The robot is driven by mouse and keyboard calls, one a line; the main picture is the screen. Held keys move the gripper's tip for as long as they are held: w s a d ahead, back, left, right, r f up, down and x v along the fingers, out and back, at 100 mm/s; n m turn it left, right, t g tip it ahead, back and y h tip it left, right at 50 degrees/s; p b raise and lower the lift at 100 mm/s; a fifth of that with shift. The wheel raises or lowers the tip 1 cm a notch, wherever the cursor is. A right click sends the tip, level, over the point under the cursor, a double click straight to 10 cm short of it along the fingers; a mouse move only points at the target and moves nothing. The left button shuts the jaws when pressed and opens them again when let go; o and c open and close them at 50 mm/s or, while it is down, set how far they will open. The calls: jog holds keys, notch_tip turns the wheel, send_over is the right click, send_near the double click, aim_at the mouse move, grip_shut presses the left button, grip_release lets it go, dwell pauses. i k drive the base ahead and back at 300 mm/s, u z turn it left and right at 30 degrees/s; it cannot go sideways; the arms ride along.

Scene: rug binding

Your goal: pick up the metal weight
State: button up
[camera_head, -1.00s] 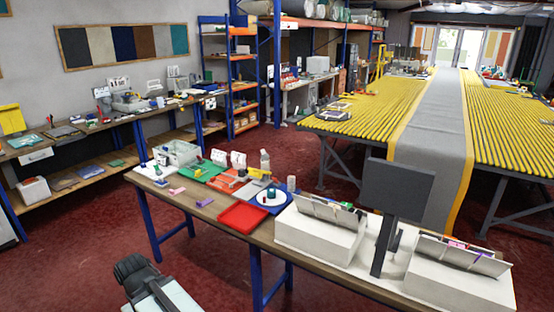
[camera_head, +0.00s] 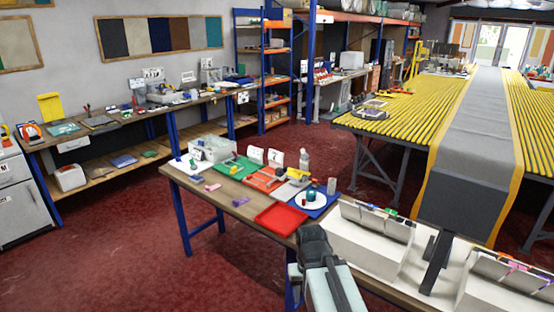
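A small grey cylinder (camera_head: 332,186), possibly the metal weight, stands at the back right of the blue mat (camera_head: 325,207) on the near workbench. It is too small to identify surely. Beside it a teal object (camera_head: 311,194) sits on a white round plate (camera_head: 302,203). My arm rises from the bottom of the view, and its dark end with my gripper (camera_head: 314,240) is in front of the bench's near edge, close to the red tray. The gripper's fingers cannot be made out.
The near workbench (camera_head: 240,213) also holds an empty-looking red tray (camera_head: 281,218), a green mat (camera_head: 238,169), a clear bin (camera_head: 212,149) and small purple pieces. White slotted holders (camera_head: 370,240) and a dark panel stand at right. Red floor is open at left.

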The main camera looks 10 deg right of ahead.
aim_at(279, 171)
jog(key=z, duration=0.05)
jog(key=i, duration=1)
